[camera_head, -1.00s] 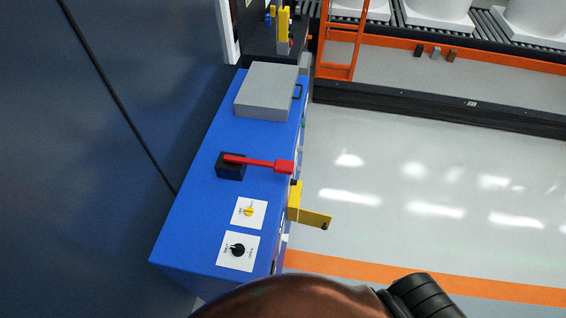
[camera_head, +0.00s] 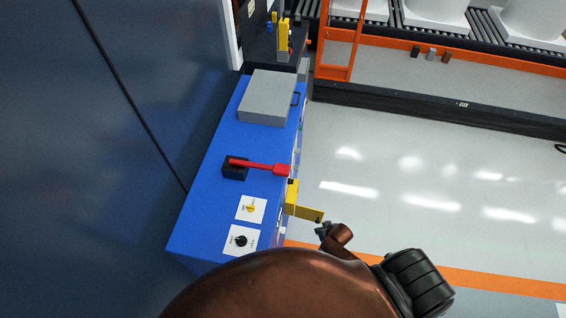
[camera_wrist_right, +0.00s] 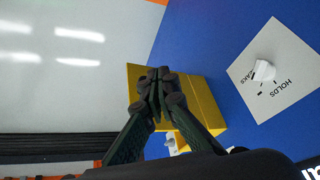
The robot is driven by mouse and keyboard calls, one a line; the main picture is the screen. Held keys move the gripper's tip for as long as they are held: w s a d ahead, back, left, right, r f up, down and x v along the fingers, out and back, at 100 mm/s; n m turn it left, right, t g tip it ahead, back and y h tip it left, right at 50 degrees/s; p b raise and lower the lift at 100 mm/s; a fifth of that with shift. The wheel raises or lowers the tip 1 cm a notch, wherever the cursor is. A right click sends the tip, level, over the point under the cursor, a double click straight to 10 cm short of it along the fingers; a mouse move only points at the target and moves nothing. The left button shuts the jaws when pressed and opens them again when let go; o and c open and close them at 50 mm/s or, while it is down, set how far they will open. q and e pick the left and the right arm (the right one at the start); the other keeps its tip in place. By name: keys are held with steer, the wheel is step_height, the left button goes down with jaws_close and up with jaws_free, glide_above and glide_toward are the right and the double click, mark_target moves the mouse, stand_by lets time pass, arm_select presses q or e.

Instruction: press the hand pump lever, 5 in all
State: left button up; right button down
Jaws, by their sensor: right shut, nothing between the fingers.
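A yellow lever (camera_head: 303,212) sticks out from the right side of the blue cabinet (camera_head: 205,215). A red lever (camera_head: 260,167) on a black block lies across the cabinet top. I cannot tell from labels which is the hand pump lever. Contact cannot be told. My left gripper is not in view.
A yellow knob (camera_head: 251,208) and a black knob (camera_head: 240,241) sit on white plates on the cabinet top. A grey box (camera_head: 268,97) stands farther back. An orange frame (camera_head: 340,45) and a roller conveyor (camera_head: 470,28) lie beyond. The floor to the right is clear.

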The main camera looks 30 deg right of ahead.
steer(key=w+a+r+t+y+p, duration=0.1)
steer(key=w+a+r+p, duration=0.2)
steer(key=r, duration=1.2)
steer(key=w+a+r+m+y+p, duration=0.1)
steer(key=w+a+r+p, duration=0.2)
steer(key=w+r+p, duration=0.4)
steer(key=w+a+r+m+t+y+p, duration=0.1)
steer(key=w+r+p, duration=0.5)
steer(key=r, duration=1.8)
steer(key=w+a+y, duration=0.1)
steer(key=w+a, duration=0.1)
steer(key=w, duration=0.2)
steer(key=shift+a+t, duration=0.15)
steer(key=shift+t, duration=0.15)
steer(key=shift+w+f, duration=0.1)
steer(key=shift+w, duration=0.1)
steer(key=b, duration=0.8)
glide_toward(276, 164)
steer(key=w, duration=0.1)
steer(key=w+a+f, duration=0.1)
steer(key=shift+w+a+f, duration=0.15)
steer(key=shift+w+a, duration=0.2)
steer(key=shift+f, duration=0.8)
steer(key=shift+f, duration=0.15)
